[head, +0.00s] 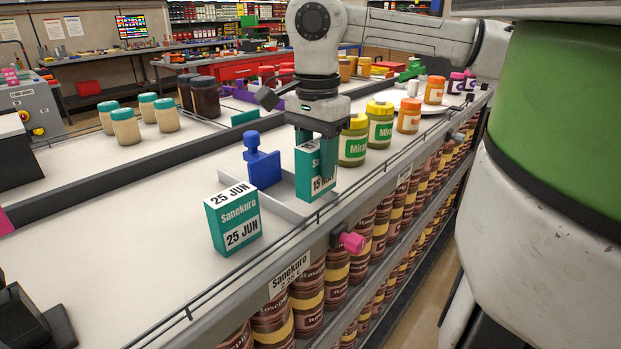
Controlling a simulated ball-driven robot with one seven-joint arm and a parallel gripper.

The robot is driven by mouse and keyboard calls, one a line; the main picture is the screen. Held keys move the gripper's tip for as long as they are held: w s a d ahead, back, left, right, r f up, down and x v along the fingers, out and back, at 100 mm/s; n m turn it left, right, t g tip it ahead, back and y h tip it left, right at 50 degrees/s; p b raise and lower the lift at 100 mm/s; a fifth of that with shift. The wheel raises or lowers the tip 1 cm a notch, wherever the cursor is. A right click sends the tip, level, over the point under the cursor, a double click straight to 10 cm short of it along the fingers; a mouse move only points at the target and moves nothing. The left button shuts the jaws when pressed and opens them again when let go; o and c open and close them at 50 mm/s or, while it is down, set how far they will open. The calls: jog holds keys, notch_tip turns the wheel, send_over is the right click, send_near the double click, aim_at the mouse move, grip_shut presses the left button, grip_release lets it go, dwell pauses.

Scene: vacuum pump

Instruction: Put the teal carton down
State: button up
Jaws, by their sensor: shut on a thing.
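My gripper (317,140) points straight down over the shelf top and is shut on a teal carton (308,187) with a white date band reading "15" and a partly covered word. The gripper covers part of the carton's front and top. The carton is upright beside a grey low-walled holder (287,206); I cannot tell whether its base touches the surface. A second teal carton (232,220), marked "Sanekuro" and "25 JUN", stands upright to the left, nearer the camera, apart from the gripper.
A blue clamp-like block (262,165) stands just left of the held carton. Green-labelled jars with yellow lids (353,142) stand close on its right. A pink knob (351,242) sticks out from the front rail. The white surface (150,215) left of the cartons is clear.

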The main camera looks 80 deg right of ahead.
aim_at(311, 178)
jog(key=shift+w+d+f, duration=0.1)
jog(key=shift+w+f, duration=0.25)
jog(key=shift+f, duration=0.05)
jog(key=shift+w+d+f, duration=0.1)
jog(key=shift+w+f, duration=0.05)
jog(key=shift+f, duration=1.6)
jog(key=shift+f+b, duration=0.1)
jog(key=shift+b, duration=0.2)
jog(key=shift+f, duration=0.15)
jog(key=o, duration=1.1)
jog(key=shift+r, duration=0.2)
notch_tip(311, 178, up, 12)
jog(key=shift+r+p, duration=0.1)
jog(key=shift+p, duration=0.65)
